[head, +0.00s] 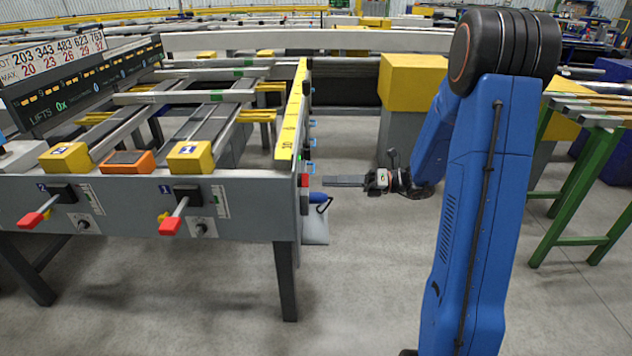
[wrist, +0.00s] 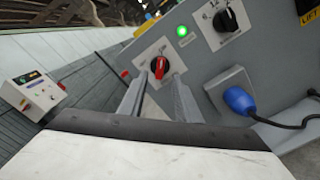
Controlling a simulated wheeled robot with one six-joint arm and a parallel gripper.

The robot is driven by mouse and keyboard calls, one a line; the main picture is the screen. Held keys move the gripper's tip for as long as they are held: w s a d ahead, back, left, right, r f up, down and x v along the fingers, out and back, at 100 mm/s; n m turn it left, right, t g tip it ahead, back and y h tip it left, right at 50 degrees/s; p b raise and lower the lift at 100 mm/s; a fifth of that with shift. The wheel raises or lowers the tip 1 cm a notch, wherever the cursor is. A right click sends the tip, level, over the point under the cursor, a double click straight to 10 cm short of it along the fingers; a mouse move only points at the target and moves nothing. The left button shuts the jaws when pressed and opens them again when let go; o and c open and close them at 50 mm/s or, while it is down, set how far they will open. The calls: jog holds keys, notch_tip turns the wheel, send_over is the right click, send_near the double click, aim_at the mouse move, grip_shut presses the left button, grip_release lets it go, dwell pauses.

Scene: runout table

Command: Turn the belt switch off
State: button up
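A red rotary knob (wrist: 159,67) sits on a white plate on the grey side panel of the runout table; its lettering is too small to read. A green lamp (wrist: 183,31) glows beside it. My gripper (wrist: 159,80) is open, with one finger on each side of the knob in the wrist view. I cannot tell whether the tips touch it. In the head view my gripper (head: 326,181) points left at the table's right side, close to its front corner, and the knob's face is not clearly visible there.
A black knob (wrist: 226,20) is up and right of the lamp. A blue plug (wrist: 240,100) with a black cable sticks out at right. Red-tipped levers (head: 170,226) line the table's front (head: 250,210). A green-legged rack (head: 578,195) stands at right, with open floor between.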

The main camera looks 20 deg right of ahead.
aim_at(303, 180)
jog(key=shift+x, duration=2.6)
grip_shut()
